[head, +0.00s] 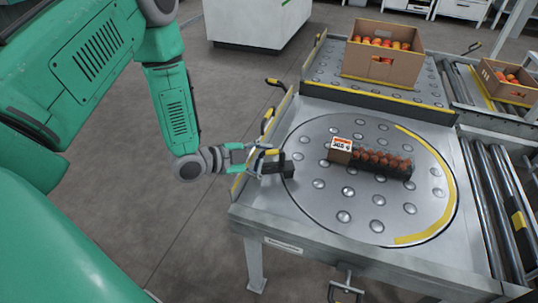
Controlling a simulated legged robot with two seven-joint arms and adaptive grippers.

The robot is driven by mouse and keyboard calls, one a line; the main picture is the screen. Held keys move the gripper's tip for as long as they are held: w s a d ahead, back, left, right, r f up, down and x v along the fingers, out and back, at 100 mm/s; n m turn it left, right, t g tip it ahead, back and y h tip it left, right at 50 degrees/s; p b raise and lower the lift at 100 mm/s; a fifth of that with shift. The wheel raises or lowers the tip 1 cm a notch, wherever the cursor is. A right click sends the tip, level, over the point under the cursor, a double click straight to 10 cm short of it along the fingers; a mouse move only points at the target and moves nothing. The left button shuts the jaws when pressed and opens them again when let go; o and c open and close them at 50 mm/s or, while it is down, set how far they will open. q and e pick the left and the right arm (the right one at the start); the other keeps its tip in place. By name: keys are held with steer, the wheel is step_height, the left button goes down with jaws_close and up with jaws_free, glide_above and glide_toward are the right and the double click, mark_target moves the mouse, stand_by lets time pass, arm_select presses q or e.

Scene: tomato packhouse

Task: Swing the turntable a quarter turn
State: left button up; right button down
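The turntable (330,205) is a round grey metal disc studded with several steel balls, set flush in a metal table. A yellow arc (449,195) runs along its right edge. A dark tray of small red tomatoes (383,163) with a brown, white-labelled box (340,150) at its left end lies on the disc. My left gripper (272,163) is at the left edge of the table, beside the disc, around a dark and yellow part there. Whether its fingers are closed on that part is too small to tell. My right gripper is not in view.
A cardboard box of tomatoes (386,50) stands on a ball-topped deck behind the turntable. Roller conveyors (487,190) run along the right, with another tomato box (506,82). Yellow-and-black handles (267,119) stick out at the left rail. Open floor lies left of the table.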

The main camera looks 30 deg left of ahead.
mark_target(279, 152)
arm_select(q)
steer(key=d, duration=0.1)
steer(key=w+d+r, duration=0.1)
steer(key=d+r, duration=0.1)
steer(key=shift+w+h, duration=0.25)
steer(key=shift+h, duration=0.05)
steer(key=shift+a+f, duration=0.15)
steer(key=shift+a, duration=0.05)
steer(key=shift+c, duration=0.5)
steer(key=shift+s+a+f, duration=0.1)
steer(key=shift+a+f, duration=0.1)
steer(key=shift+a, duration=0.7)
jaws_close()
steer(key=shift+s+a, duration=0.1)
steer(key=shift+a, duration=0.25)
steer(key=shift+d, duration=0.35)
steer(key=shift+s, duration=0.1)
